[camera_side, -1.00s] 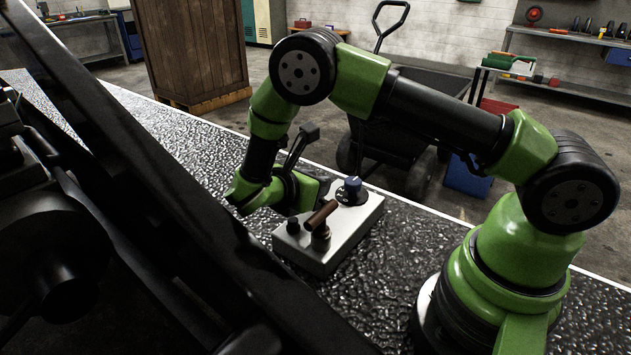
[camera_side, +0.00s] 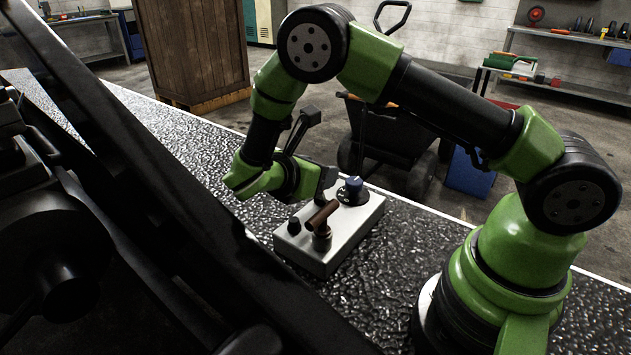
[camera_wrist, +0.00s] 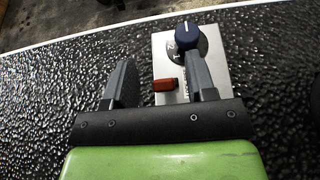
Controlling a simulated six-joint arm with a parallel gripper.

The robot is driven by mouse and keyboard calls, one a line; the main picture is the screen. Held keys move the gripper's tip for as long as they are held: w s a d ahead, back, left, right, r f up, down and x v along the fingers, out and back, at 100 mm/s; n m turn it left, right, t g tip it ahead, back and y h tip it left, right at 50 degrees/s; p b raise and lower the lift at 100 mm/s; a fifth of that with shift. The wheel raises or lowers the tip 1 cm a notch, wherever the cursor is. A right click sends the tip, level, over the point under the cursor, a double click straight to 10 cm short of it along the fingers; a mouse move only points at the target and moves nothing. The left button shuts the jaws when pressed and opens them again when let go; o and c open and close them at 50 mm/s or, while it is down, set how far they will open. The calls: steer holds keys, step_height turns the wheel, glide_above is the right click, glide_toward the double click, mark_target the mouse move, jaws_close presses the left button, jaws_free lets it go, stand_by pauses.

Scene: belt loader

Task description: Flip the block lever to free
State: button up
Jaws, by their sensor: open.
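The block lever (camera_side: 322,216) has a brown-red handle on a dark post. It stands tilted on a light grey control box (camera_side: 345,238). In the wrist view the lever's handle (camera_wrist: 165,85) shows between my two fingers, closer to the right one. My gripper (camera_wrist: 160,82) is open, with nothing held. In the side view my gripper (camera_side: 327,180) is just behind and above the lever, over the back of the box. Whether a finger touches the lever cannot be told. The right finger hides part of the box in the wrist view.
A blue knob (camera_side: 354,184) on a numbered dial stands on the box close to my gripper. A dark belt frame (camera_side: 130,190) rises at the left. Textured black surface lies around the box.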

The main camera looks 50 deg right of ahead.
step_height(320, 180, up, 7)
steer(key=shift+r, duration=0.15)
steer(key=shift+r, duration=0.1)
steer(key=s+a+r+m+t+y, duration=0.3)
steer(key=s+r+m+y, duration=0.3)
steer(key=s+m, duration=0.3)
steer(key=s+a+r+m+t+y, duration=0.4)
steer(key=s+r+m+y, duration=0.3)
steer(key=m, duration=0.6)
steer(key=shift+s+a+y, duration=0.4)
steer(key=shift+s+y, duration=0.7)
steer(key=shift+s, duration=0.05)
